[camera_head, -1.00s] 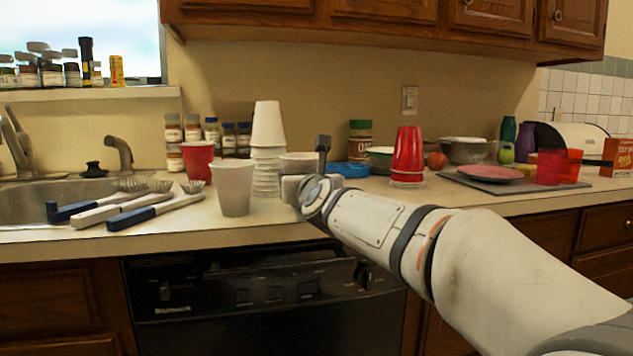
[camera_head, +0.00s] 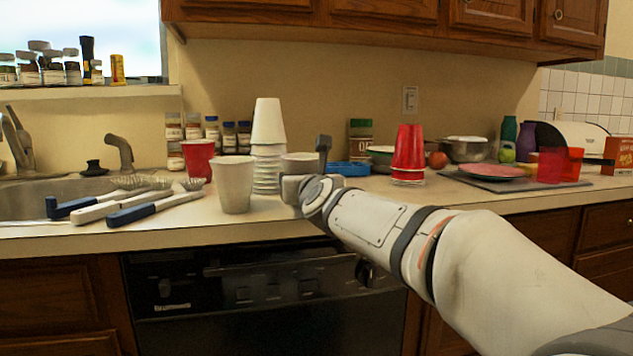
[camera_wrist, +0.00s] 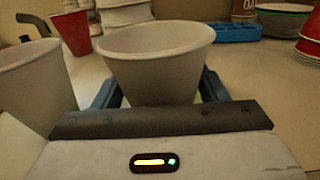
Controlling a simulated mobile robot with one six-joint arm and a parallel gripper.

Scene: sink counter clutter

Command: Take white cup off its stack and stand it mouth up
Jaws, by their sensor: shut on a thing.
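My gripper (camera_head: 305,172) is shut on a white cup (camera_head: 299,160) just right of the stack. In the wrist view the held cup (camera_wrist: 155,62) is mouth up between the two fingers (camera_wrist: 157,88). Its base is hidden, so I cannot tell if it touches the counter. The stack of white cups (camera_head: 267,172) stands mouth down behind and left of my gripper, with a taller white cup (camera_head: 268,122) on its top. Another white cup (camera_head: 234,187) stands mouth up on the counter to the left, apart from the held cup.
A red cup (camera_head: 198,158) stands behind the left white cup. Several brushes (camera_head: 130,203) lie by the sink (camera_head: 30,202). A blue tray (camera_head: 350,169) and a red cup stack (camera_head: 408,155) are to the right. Some counter between my gripper and the red stack is clear.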

